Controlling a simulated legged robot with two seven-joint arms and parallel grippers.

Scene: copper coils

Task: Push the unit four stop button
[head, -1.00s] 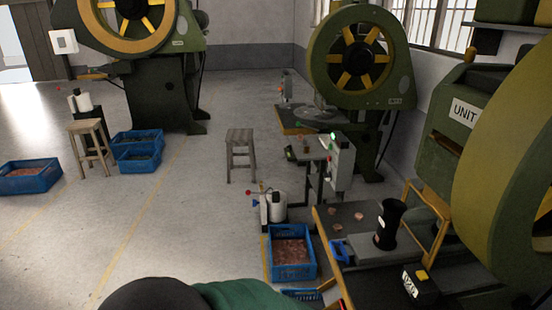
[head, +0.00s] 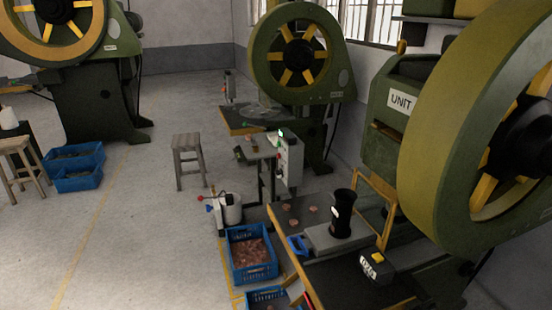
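A large green press (head: 385,150) with a yellow-rimmed flywheel stands at the right in the head view. Its white label (head: 402,101) reads "UNIT"; the number is not readable. A grey control box (head: 289,160) with a lit green indicator and small coloured buttons stands between this press and the one behind it. Which button is a stop button, and which unit the box belongs to, I cannot tell. A small black box (head: 376,266) with a yellow top sits on the near press's table. Neither of my grippers is in view.
A blue crate (head: 229,263) of copper-coloured pieces stands on the floor left of the near table (head: 283,232). A wooden stool (head: 187,160) stands further back. Another green press (head: 300,60) is behind. The floor at centre left is clear.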

